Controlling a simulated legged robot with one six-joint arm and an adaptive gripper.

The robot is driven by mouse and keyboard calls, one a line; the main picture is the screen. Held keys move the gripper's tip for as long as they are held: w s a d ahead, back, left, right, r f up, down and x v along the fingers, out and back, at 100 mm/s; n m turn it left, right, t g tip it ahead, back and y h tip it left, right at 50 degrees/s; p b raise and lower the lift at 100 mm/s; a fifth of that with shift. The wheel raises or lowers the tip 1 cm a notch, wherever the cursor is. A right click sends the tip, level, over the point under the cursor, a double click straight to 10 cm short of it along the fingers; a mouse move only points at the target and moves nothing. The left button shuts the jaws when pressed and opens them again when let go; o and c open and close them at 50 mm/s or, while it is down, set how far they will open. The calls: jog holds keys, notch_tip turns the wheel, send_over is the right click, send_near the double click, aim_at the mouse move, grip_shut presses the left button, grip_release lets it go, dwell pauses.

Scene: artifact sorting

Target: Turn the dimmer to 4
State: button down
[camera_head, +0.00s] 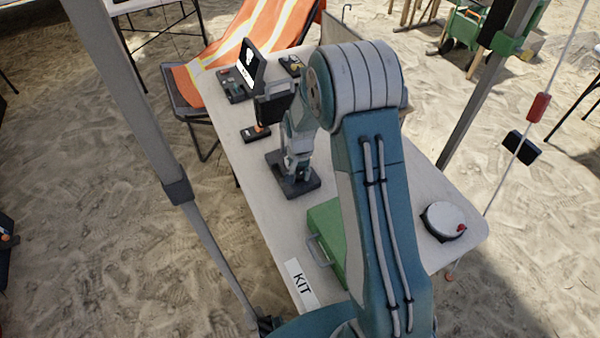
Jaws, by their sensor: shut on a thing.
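A dark flat box (312,186), which looks like the dimmer, lies on the white table. My gripper (292,177) points down over the middle of this box and is shut on what seems to be its knob. The fingers hide the knob, so I cannot see its pointer. Any numbers on the box are too small to read.
A small dark box with an orange part (256,133) lies behind the dimmer. A device with a raised screen (250,65) stands at the table's far end. A green case (324,222) is nearer, partly behind my arm. A round white device (444,220) sits at right.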

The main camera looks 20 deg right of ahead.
aim_at(299, 174)
jog(key=m, duration=0.3)
jog(key=shift+m, duration=2.1)
jog(key=shift+c, duration=1.9)
grip_release()
jog(key=shift+a, duration=0.1)
notch_tip(299, 174, up, 12)
